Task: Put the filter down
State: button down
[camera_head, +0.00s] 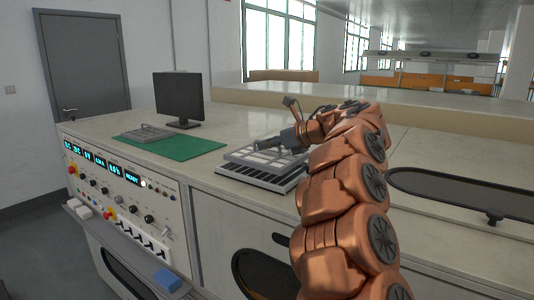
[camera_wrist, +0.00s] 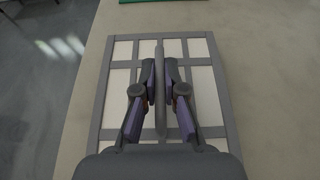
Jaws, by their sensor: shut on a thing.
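The filter (camera_head: 254,156), a flat grey frame with white panels, is in my gripper (camera_head: 290,139) at the middle of the counter. In the wrist view the filter (camera_wrist: 119,87) lies flat below my gripper (camera_wrist: 160,75). The fingers are shut on the raised bar along its middle. The filter is over a dark slotted grille (camera_head: 257,178) in the counter top; I cannot tell whether they touch. My gripper covers part of the filter.
A green mat (camera_head: 190,150) lies to the left with a grey framed panel (camera_head: 147,133) on it. A black monitor (camera_head: 179,97) stands behind the mat. The front panel (camera_head: 112,190) has displays and knobs. A dark oval recess (camera_head: 465,195) is at the right.

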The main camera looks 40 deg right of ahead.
aim_at(268, 154)
jog(key=shift+f, duration=1.5)
jog(key=shift+f, duration=0.2)
jog(key=c, duration=1.2)
grip_release()
jog(key=shift+c, duration=0.2)
jog(key=shift+r, duration=0.15)
jog(key=shift+r+p, duration=0.2)
jog(key=shift+p, duration=0.2)
jog(key=b+v, duration=0.3)
jog(key=v, duration=0.9)
jog(key=shift+f, duration=0.15)
